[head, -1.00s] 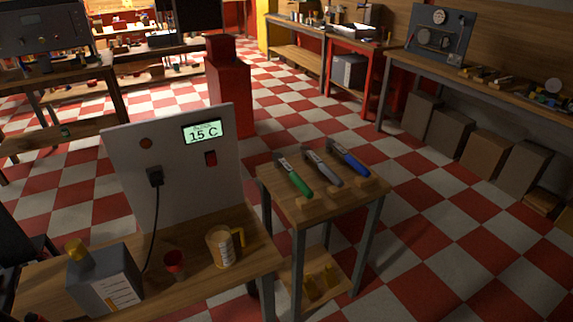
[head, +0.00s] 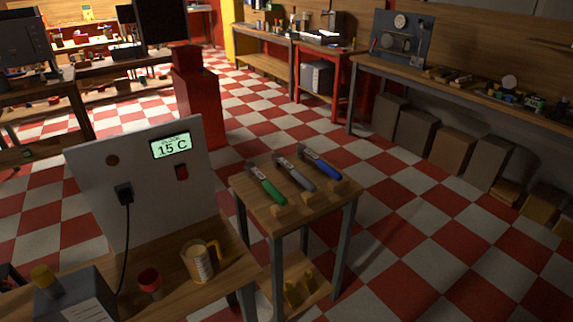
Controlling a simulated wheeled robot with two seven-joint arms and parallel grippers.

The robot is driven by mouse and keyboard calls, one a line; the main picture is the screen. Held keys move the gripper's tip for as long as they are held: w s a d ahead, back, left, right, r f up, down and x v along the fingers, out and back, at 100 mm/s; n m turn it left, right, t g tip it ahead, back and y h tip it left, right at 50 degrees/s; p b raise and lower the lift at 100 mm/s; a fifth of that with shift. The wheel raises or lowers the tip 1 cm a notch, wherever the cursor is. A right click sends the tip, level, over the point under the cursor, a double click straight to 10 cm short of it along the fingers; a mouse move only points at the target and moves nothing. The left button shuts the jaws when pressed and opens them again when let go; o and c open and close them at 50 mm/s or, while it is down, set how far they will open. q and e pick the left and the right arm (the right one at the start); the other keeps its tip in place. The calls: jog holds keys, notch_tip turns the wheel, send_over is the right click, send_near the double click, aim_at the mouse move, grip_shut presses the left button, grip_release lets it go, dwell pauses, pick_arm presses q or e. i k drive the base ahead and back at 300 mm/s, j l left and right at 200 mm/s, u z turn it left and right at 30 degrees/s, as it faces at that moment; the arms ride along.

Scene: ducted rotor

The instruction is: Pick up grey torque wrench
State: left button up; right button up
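The grey torque wrench (head: 296,174) lies on a small wooden side table (head: 263,207) in the head view. It is the middle one of three similar wrenches, its handle towards me. A green-handled wrench (head: 267,186) lies to its left and a blue-handled wrench (head: 322,163) to its right. The wrenches rest near small wooden blocks at the table's front edge. Neither of my grippers is in the head view.
A red cabinet (head: 200,108) stands behind. Checkered floor (head: 420,240) right of the side table is clear.

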aim_at(277, 159)
jog(key=u, duration=2.5)
jog(key=i+j, duration=0.3)
jog(key=z, duration=2.8)
jog(key=i+l+u, duration=0.2)
jog(key=i+l, duration=0.65)
